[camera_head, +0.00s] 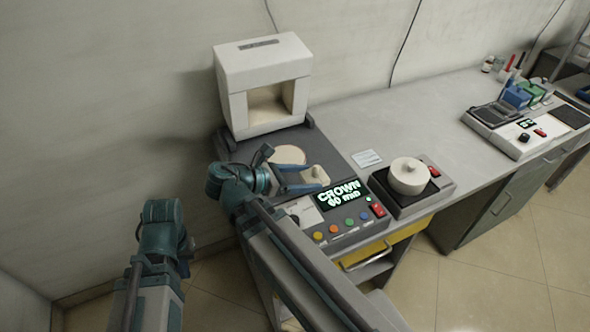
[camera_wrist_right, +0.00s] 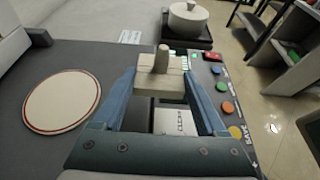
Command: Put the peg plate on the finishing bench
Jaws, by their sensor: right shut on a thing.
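The peg plate (camera_head: 316,175), a small cream block with one upright peg, is between the blue fingers of my right gripper (camera_head: 300,180). In the right wrist view the peg plate (camera_wrist_right: 160,78) is level between the fingertips of the right gripper (camera_wrist_right: 160,85), which is shut on it. It is over the dark top of the furnace unit, near its display; the gap beneath is hard to judge. My left arm's end (camera_head: 180,245) is low at the left, away from the counter; its fingers cannot be made out. Which surface is the finishing bench is not labelled; a long grey counter (camera_head: 410,115) runs right.
A white furnace box (camera_head: 262,62) with an open front stands behind. A round red-rimmed disc (camera_wrist_right: 62,102) lies beside the gripper. A lidded white pot (camera_head: 408,177) sits on a dark pad to the right. Another device (camera_head: 520,128) and small tools stand farther right. Middle counter is mostly clear.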

